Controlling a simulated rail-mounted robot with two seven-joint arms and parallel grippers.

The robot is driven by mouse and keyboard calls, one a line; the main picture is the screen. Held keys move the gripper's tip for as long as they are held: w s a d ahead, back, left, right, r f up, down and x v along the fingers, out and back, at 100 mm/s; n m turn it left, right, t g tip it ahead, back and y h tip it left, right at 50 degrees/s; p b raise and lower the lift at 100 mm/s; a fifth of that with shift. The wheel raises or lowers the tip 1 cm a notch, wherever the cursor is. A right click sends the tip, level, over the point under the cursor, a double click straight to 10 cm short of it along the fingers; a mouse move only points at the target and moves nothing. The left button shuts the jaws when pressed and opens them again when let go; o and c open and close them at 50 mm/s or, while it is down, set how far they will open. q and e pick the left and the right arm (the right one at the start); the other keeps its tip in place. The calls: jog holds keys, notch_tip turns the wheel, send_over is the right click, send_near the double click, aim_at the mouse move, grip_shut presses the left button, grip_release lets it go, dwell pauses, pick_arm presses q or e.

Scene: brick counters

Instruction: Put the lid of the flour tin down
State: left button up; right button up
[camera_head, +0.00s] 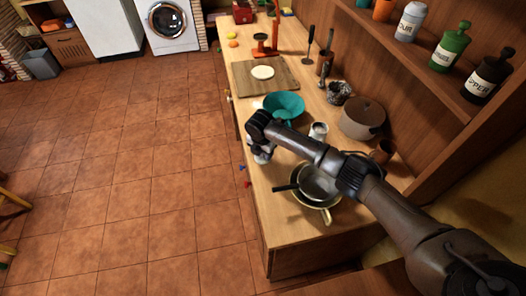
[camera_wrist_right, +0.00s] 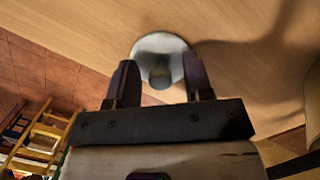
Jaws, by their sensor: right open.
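The lid (camera_wrist_right: 151,45), a pale grey-white disc with a round knob, shows in the right wrist view against the wooden counter top. It looks to lie on the counter; a small gap cannot be ruled out. My right gripper (camera_wrist_right: 160,78) is open, its two fingers on either side of the knob. In the head view my right gripper (camera_head: 260,152) is low over the counter's left edge, with a bit of the pale lid showing under it. A white canister on the shelf (camera_head: 410,22) has a partly readable label ending in "UR". My left gripper is not in view.
A teal bowl (camera_head: 284,105) stands just behind my right gripper. Pans (camera_head: 318,188) sit in front under my arm. A small white container (camera_head: 318,131), a lidded pot (camera_head: 362,118) and a cutting board (camera_head: 286,76) are also on the counter. The floor drops away left.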

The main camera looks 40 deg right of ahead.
aim_at(261, 158)
notch_tip(261, 158, up, 12)
jog(key=a+p, duration=0.1)
jog(key=shift+s+a+r+p, duration=0.15)
jog(key=shift+s+a+p, duration=0.05)
jog(key=shift+p, duration=0.15)
dwell(0.6)
